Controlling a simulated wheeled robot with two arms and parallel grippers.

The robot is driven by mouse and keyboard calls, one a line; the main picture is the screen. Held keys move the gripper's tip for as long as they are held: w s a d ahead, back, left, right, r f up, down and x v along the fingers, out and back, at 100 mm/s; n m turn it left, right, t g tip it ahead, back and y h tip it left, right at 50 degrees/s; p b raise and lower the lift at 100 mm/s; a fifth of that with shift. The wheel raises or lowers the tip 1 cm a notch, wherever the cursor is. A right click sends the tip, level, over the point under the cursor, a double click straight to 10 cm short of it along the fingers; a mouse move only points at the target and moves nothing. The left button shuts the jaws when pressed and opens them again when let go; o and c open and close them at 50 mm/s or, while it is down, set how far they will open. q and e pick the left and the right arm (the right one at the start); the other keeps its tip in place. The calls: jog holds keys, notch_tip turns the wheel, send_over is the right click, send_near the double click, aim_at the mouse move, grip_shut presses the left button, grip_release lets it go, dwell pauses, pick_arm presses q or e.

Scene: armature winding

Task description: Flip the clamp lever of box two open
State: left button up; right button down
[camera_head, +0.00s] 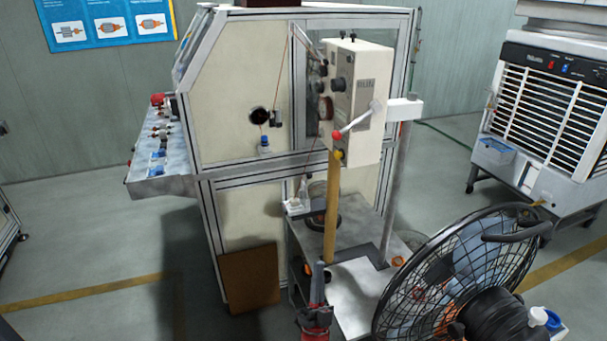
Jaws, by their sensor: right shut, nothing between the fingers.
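A cream-coloured box (360,95) is mounted on a post at the centre, with dark knobs and dials on its faces. A pale lever (358,121) with a red ball end slants across its lower front. No box number is readable, and I cannot tell whether this lever is the clamp lever or how its clamp stands. My right gripper (317,268) seems to be the narrow dark shape at the lower centre, above a red part. It looks shut and empty, well below the box and apart from it. My left gripper is not in view.
A large framed machine cabinet (235,120) stands behind the box. A black-caged fan (450,270) fills the lower right. A brown board (250,280) leans low at the cabinet. Floor at the left is clear.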

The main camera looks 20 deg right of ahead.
jog(key=w+r+m+g+p, duration=0.3)
jog(key=w+m+g+p, duration=0.55)
jog(key=w, duration=0.95)
jog(key=w+d+r+g+b, duration=0.1)
jog(key=w+d+b, duration=0.5)
jog(key=w+b, duration=0.6)
jog(key=r+b, duration=0.1)
jog(key=b, duration=0.7)
jog(key=shift+d, duration=0.4)
jog(key=shift+n, duration=0.25)
